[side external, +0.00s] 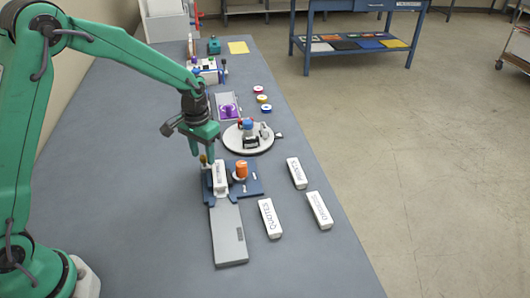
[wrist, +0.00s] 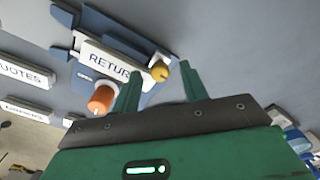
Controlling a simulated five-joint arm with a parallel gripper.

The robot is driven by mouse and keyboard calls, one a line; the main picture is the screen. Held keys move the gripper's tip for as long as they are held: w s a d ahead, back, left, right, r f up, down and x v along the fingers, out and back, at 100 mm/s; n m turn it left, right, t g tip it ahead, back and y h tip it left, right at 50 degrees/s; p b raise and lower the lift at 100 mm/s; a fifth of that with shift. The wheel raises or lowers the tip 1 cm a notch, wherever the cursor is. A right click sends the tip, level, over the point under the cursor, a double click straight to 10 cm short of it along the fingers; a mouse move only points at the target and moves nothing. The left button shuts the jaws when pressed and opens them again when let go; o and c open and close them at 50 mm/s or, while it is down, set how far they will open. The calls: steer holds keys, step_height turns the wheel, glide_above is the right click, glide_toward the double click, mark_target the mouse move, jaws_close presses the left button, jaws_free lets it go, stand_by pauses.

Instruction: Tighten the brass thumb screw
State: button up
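The brass thumb screw (wrist: 160,72) is a round yellow knob at the end of the white block (wrist: 108,62) lettered "RETUR…", whose last letters are hidden. In the side view the screw (side external: 204,159) is small and partly hidden by my fingers. The white block (side external: 219,178) sits on a blue fixture (side external: 250,187). My gripper (wrist: 159,69) is open, with a green finger on each side of the screw in the wrist view and a gap on both sides. In the side view my gripper (side external: 203,155) points down at the screw; contact cannot be told.
An orange knob (side external: 241,170) stands on the fixture beside the block. A grey plate (side external: 228,238) extends toward the front. Loose white labelled blocks (side external: 270,218) lie to the right. A round turntable (side external: 248,139) stands behind. The bench's front left is clear.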

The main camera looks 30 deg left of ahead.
mark_target(201, 158)
steer(key=shift+r, duration=0.1)
steer(key=shift+r, duration=3.8)
steer(key=shift+r, duration=0.1)
steer(key=s+r+t, duration=0.3)
steer(key=s+r, duration=0.8)
steer(key=s, duration=0.1)
steer(key=s+t, duration=0.2)
steer(key=s, duration=1)
steer(key=shift+s+a+r+t, duration=0.2)
steer(key=shift+r+t, duration=0.1)
steer(key=shift+r, duration=0.1)
